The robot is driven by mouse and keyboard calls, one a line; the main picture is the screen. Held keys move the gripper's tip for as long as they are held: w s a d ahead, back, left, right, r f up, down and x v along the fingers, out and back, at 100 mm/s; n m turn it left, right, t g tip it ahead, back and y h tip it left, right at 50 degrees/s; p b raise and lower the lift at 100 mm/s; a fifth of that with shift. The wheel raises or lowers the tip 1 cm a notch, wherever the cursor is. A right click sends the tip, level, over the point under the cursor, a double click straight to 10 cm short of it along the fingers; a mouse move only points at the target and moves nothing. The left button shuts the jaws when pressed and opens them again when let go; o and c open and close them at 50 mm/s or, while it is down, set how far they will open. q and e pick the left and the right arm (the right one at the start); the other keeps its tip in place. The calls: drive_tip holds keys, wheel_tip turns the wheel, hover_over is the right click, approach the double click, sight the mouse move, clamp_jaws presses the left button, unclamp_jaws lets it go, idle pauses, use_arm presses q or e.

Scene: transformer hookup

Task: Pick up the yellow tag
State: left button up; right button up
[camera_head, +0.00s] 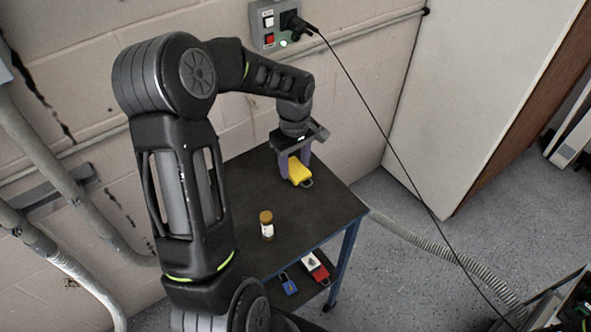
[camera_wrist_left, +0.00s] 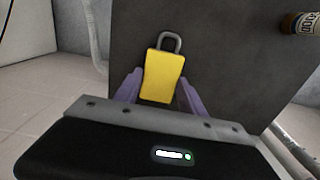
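The yellow tag (camera_head: 300,172) is shaped like a padlock with a grey shackle. It is at the dark top of the small table (camera_head: 318,212), near the wall. My left gripper (camera_head: 297,170) points down over it, with one purple finger on each side. In the left wrist view the tag (camera_wrist_left: 162,77) sits between the two fingertips of my left gripper (camera_wrist_left: 161,80), its shackle pointing away. The fingers are very close to its sides; I cannot tell whether they press on it or whether it is off the table. My right gripper is not in view.
A small bottle with a brown cap (camera_head: 267,225) stands on the tabletop. A red padlock-like item (camera_head: 316,268) and a blue one (camera_head: 288,284) lie on the lower shelf. A wall box (camera_head: 275,25) has a plug whose black cable runs down to the right.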

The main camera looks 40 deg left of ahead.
sight(295, 168)
use_arm(q)
drive_tip(key=c, duration=0.8)
drive_tip(key=shift+r, duration=0.1)
drive_tip(key=shift+c, duration=0.2)
wheel_tip(295, 168, up, 10)
drive_tip(key=b, duration=0.1)
drive_tip(key=shift+b, duration=0.3)
